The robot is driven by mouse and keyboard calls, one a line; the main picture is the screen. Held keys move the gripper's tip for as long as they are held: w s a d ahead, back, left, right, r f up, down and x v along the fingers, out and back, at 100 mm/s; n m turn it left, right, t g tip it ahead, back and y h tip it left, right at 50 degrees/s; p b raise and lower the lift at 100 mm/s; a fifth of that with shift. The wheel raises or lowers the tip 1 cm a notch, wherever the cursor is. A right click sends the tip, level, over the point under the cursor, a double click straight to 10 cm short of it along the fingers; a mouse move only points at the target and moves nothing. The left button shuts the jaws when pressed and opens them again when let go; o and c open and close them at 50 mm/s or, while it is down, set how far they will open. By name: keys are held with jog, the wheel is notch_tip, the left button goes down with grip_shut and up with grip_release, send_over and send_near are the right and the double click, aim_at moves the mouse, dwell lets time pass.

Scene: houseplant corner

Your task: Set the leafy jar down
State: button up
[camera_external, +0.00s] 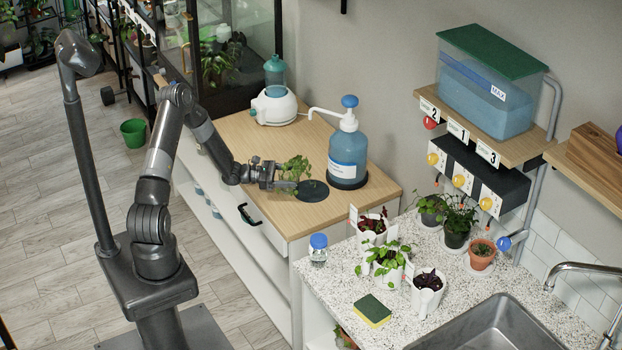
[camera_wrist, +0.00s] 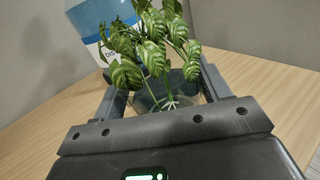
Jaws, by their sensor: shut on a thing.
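The leafy jar (camera_wrist: 158,98) is a clear glass jar with a green, pale-veined cutting and white roots in it. In the wrist view it sits between the two fingers of my gripper (camera_wrist: 160,88), which is shut on it. In the external view my gripper (camera_external: 287,184) is over the wooden cabinet top, and the cutting's leaves (camera_external: 297,167) show above the fingers. A dark round mat (camera_external: 313,192) lies just right of the fingers. Whether the jar's base touches the wood cannot be told.
A blue pump bottle (camera_external: 348,150) stands on another dark mat close behind the jar. A white and teal device (camera_external: 273,100) stands farther back. The wooden top (camera_external: 310,215) is bare toward the front. A speckled counter (camera_external: 350,285) holds several potted plants and a sink.

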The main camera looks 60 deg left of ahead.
jog(key=shift+f, duration=0.55)
jog(key=o, duration=1.2)
jog(key=shift+r, duration=0.55)
jog(key=v, duration=1.2)
jog(key=s+d+r+m+g+y, duration=0.1)
jog(key=s+d+r+m+g, duration=0.4)
jog(key=d+r+m, duration=0.4)
jog(key=s+d+r+m+g, duration=0.3)
jog(key=d+r+m+g, duration=0.4)
jog(key=d, duration=0.4)
jog(key=s+d+r+m+t+y, duration=0.1)
jog(key=s+r+m+y, duration=0.2)
jog(key=s+r+m, duration=0.1)
jog(key=s+d+r+m+t+y, duration=0.1)
jog(key=s+r+m+y, duration=0.2)
jog(key=s, duration=0.3)
jog(key=s+d+r+m+y, duration=0.1)
jog(key=s+r+m+y, duration=0.2)
jog(key=s+r+m, duration=0.2)
jog(key=shift+s+r+t, duration=0.25)
jog(key=shift+s+t, duration=0.1)
jog(key=shift+t, duration=0.05)
